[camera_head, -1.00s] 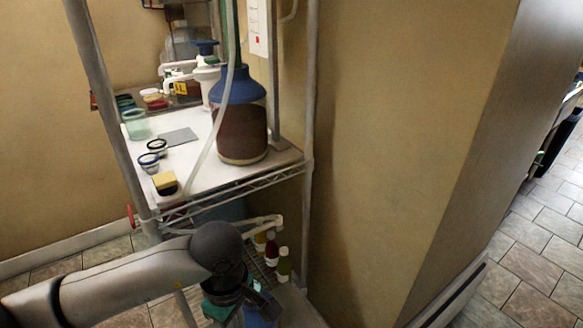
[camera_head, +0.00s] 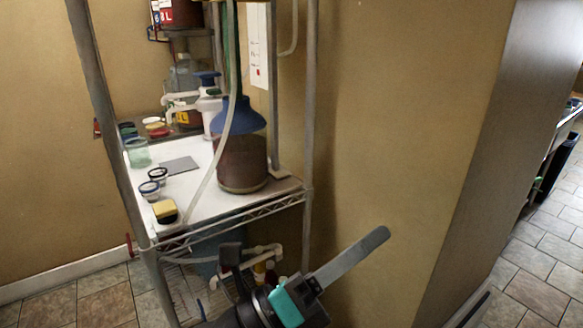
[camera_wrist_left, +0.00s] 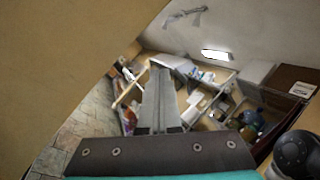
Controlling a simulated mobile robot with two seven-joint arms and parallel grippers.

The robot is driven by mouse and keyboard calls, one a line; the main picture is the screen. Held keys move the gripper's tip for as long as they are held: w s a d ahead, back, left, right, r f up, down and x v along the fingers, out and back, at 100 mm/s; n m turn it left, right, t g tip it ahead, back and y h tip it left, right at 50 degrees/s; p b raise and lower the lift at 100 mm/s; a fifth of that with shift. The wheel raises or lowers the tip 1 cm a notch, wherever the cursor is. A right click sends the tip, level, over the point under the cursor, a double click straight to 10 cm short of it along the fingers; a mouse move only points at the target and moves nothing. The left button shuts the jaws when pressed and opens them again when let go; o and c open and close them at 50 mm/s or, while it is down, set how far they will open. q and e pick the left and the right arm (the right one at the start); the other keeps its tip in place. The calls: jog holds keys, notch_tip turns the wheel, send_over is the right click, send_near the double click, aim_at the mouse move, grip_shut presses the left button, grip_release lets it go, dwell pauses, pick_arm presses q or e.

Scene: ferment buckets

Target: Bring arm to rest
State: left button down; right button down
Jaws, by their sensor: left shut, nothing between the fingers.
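My left gripper (camera_head: 380,236) is at the bottom centre of the head view, in front of the shelf rack's lower right side. Its long grey fingers point up and to the right against the tan wall, closed together with nothing between them. In the left wrist view the shut fingers (camera_wrist_left: 158,80) stretch away from the dark gripper body with its teal edge. The gripper looks clear of the rack in the head view, though the exact distance is hard to tell. My right gripper is in neither view.
A wire shelf rack (camera_head: 312,150) holds a brown jug with a blue top (camera_head: 240,160), small jars (camera_head: 150,188) and a yellow-topped sponge-like block (camera_head: 165,210). Bottles stand on its lower shelf. The tan wall (camera_head: 400,120) is to the right; tiled floor shows at far right.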

pick_arm(q)
jog(key=w+a+f+n+t+y, duration=0.45)
jog(key=a+n+y, duration=0.45)
jog(key=n, duration=0.4)
jog(key=w+a+f+n+t+y, duration=0.45)
jog(key=a+n+y, duration=0.4)
jog(key=n, duration=0.35)
jog(key=s+a+f+n+g+y, duration=0.3)
jog(key=s+a+f+n+g, duration=0.15)
jog(key=f, duration=0.35)
jog(key=s+a+f+n+g, duration=0.3)
jog(key=s+f+n+g, duration=0.55)
jog(key=s+f, duration=0.7)
jog(key=s+f+m+g, duration=0.2)
jog(key=s+f+g, duration=0.1)
jog(key=f, duration=1.7)
jog(key=s+a+f+g, duration=0.1)
jog(key=s+a+f, duration=0.3)
jog(key=s+f, duration=1)
jog(key=shift+s+f, duration=0.2)
